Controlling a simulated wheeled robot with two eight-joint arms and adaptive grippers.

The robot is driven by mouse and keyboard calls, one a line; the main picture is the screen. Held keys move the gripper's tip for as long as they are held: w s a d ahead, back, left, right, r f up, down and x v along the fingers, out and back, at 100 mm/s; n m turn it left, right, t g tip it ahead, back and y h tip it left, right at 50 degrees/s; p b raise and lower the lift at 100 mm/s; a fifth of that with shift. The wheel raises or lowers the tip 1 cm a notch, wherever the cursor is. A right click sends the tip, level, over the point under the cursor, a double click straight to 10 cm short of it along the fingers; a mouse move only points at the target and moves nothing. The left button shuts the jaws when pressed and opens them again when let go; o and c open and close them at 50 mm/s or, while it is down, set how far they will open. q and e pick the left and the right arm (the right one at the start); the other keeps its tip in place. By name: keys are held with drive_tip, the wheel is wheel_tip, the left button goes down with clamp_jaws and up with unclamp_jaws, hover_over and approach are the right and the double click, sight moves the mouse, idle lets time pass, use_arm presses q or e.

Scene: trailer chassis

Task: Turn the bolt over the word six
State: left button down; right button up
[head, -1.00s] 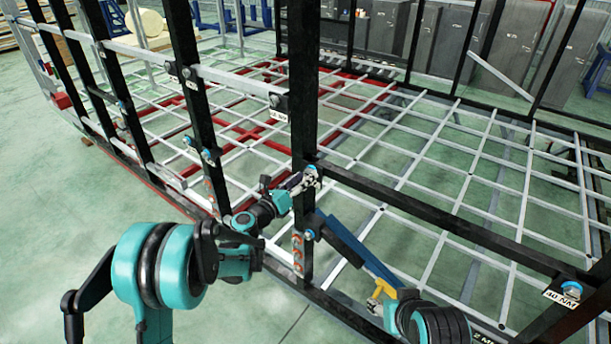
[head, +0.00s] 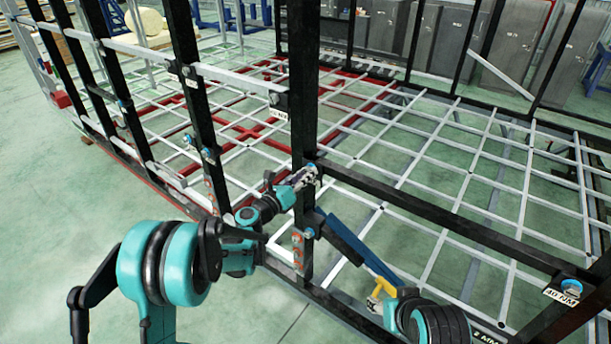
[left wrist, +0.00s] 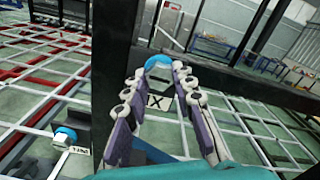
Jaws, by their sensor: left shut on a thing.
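The bolt with a blue head (left wrist: 158,62) is on a black upright post (left wrist: 120,60), over a white label (left wrist: 158,102) that reads "IX", its start hidden by a finger. My left gripper (left wrist: 158,76) has one purple-and-white finger on each side of the bolt head and is shut on it. In the head view my left gripper (head: 308,178) reaches the same post from the left, and the bolt is mostly hidden there.
Another blue bolt (left wrist: 65,136) with a white label sits at the lower left in the wrist view. A bolt marked 40 NM (head: 572,286) is at the right. Black posts and rails and a white-and-red lattice (head: 420,180) surround the arms. Grey cabinets (head: 450,40) stand behind.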

use_arm(q)
drive_tip(key=n+b, duration=1)
drive_tip(key=n, duration=1.4)
drive_tip(key=shift+n+b, duration=0.4)
idle(1.9)
idle(0.3)
